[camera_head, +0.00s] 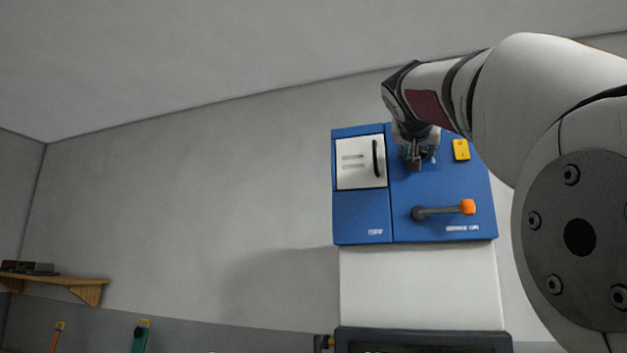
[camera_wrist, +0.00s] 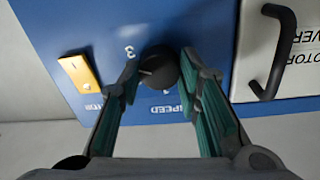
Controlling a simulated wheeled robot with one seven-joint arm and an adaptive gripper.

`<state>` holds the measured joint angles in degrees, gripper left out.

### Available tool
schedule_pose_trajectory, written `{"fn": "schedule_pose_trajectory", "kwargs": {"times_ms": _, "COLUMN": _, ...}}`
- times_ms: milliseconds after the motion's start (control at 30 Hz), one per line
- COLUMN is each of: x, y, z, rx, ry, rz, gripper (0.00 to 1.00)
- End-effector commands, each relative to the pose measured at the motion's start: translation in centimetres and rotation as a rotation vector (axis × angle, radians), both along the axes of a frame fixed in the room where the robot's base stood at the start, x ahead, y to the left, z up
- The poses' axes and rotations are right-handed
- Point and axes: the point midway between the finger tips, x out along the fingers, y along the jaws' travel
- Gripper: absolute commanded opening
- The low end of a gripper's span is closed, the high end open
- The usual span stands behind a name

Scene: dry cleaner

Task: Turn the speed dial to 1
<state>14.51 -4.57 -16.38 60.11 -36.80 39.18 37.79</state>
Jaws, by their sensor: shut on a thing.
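The speed dial (camera_wrist: 158,68) is a dark round knob on the blue panel (camera_wrist: 70,20), seen upside down in the wrist view. The word SPEED and the number 3 show beside it; another mark close to the knob is too small to read. My gripper (camera_wrist: 157,80) has its two fingers with green pads on either side of the dial, shut on it. In the head view my gripper (camera_head: 417,160) reaches the upper middle of the blue panel and mostly hides the dial. I cannot tell which number the dial points to.
A white cover with a black handle (camera_head: 376,158) is left of my gripper. A yellow switch plate (camera_head: 461,149) is to its right. A grey lever with an orange end (camera_head: 468,207) is below. A wooden shelf (camera_head: 60,281) is far left.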

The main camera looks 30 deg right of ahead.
Motion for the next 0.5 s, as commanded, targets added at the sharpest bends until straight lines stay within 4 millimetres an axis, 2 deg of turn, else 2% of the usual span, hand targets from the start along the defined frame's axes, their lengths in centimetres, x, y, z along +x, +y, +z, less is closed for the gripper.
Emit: {"fn": "schedule_pose_trajectory", "kwargs": {"times_ms": 500, "x": 0.02, "y": 0.06, "z": 0.01, "rx": -0.311, "ry": 0.363, "rz": 0.0, "gripper": 0.04}}
